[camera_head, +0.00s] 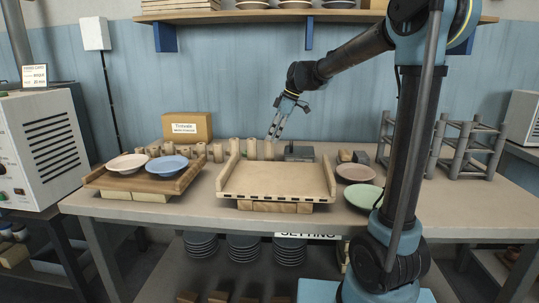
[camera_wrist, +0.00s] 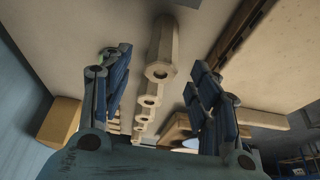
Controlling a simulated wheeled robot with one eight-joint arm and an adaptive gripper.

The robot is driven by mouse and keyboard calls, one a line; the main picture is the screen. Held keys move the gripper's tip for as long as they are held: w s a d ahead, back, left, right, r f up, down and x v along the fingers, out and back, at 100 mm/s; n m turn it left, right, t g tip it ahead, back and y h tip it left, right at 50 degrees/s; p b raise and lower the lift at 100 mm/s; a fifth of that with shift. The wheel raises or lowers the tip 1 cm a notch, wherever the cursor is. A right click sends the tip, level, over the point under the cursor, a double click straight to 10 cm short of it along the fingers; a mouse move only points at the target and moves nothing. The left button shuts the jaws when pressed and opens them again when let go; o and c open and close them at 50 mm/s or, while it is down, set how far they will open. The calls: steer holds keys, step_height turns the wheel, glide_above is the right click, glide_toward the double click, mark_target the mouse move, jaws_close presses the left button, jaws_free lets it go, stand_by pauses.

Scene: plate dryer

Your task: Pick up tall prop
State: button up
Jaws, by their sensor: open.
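Several beige, post-like props stand in a row along the back of the bench. One prop (camera_head: 252,148) stands behind the middle tray in the head view. In the wrist view the nearest prop (camera_wrist: 164,48) is long and faceted, with a hole in its end. It appears between my fingers, with gaps on both sides. Smaller-looking props (camera_wrist: 149,101) line up beyond it. I cannot tell for sure which prop is the tall one. My gripper (camera_head: 273,136) is open and empty, pointing down above the right end of the row. It also shows in the wrist view (camera_wrist: 158,68).
An empty wooden tray (camera_head: 276,181) is mid-bench. A left tray (camera_head: 132,181) holds a white and a blue plate. A grey block (camera_head: 299,153) sits right of the props; pink (camera_head: 356,173) and green (camera_head: 363,196) plates lie further right. A cardboard box (camera_head: 187,127) stands behind.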

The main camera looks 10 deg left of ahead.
mark_target(269, 152)
steer(key=x, duration=0.9)
steer(key=shift+s+a+r, duration=0.1)
steer(key=c, duration=1.3)
